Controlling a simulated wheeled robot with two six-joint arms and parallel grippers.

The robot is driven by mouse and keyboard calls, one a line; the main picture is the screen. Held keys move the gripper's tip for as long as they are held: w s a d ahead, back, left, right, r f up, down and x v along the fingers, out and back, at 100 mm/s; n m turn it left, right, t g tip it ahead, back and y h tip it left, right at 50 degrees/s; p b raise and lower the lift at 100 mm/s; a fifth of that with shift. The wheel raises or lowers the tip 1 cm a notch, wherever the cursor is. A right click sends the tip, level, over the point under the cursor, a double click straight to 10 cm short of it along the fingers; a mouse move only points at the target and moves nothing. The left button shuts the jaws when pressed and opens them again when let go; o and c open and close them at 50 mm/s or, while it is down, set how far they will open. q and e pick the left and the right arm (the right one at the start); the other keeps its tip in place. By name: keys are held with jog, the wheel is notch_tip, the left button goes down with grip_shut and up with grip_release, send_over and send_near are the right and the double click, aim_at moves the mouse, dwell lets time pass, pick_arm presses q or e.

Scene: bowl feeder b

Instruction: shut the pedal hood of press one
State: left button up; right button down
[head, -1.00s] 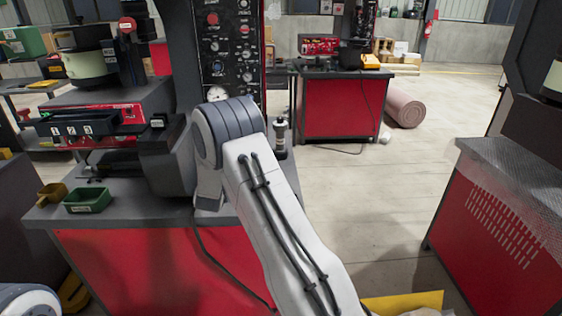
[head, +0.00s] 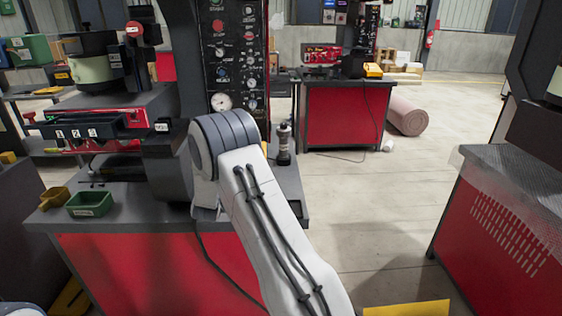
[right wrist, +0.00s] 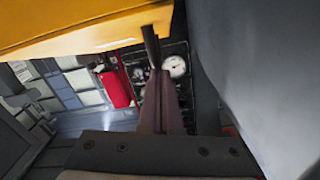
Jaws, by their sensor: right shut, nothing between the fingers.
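My right gripper (right wrist: 165,105) shows in the right wrist view with its fingers together and nothing between them. A yellow panel (right wrist: 75,22) fills the upper left of that view, close to the fingers; I cannot tell whether they touch. I cannot tell for sure whether this panel is the pedal hood. In the head view my right arm crosses the front of a red-and-dark press bench (head: 150,265), and its fingertips cannot be made out. A yellow sheet-like piece (head: 405,308) is cut off at the bottom edge. My left gripper is out of view.
A control panel (head: 235,60) with dials stands behind my arm. Another red bench (head: 510,215) is at the right. Open floor (head: 375,210) lies between.

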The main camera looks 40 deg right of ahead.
jog(key=s+a+r, duration=0.4)
jog(key=s+a, duration=0.2)
jog(key=s, duration=0.3)
jog(key=shift+s, duration=0.2)
jog(key=s+a+r+n+y+p, duration=0.1)
jog(key=a+n+y+p, duration=0.4)
jog(key=a, duration=1)
jog(key=s+a+n+g+y+p, duration=0.1)
jog(key=s+a+n+g+y, duration=0.5)
jog(key=s+a+y, duration=0.5)
jog(key=s+r+n+g+h+p, duration=0.1)
jog(key=s+n+g+h, duration=0.1)
jog(key=s, duration=1.1)
jog(key=s+d+r+n+g+h+p, duration=0.1)
jog(key=s+n+g, duration=0.4)
jog(key=s, duration=0.8)
jog(key=shift+r+g+h+p, duration=0.35)
jog(key=shift+g+h+p, duration=0.25)
jog(key=shift+p, duration=0.2)
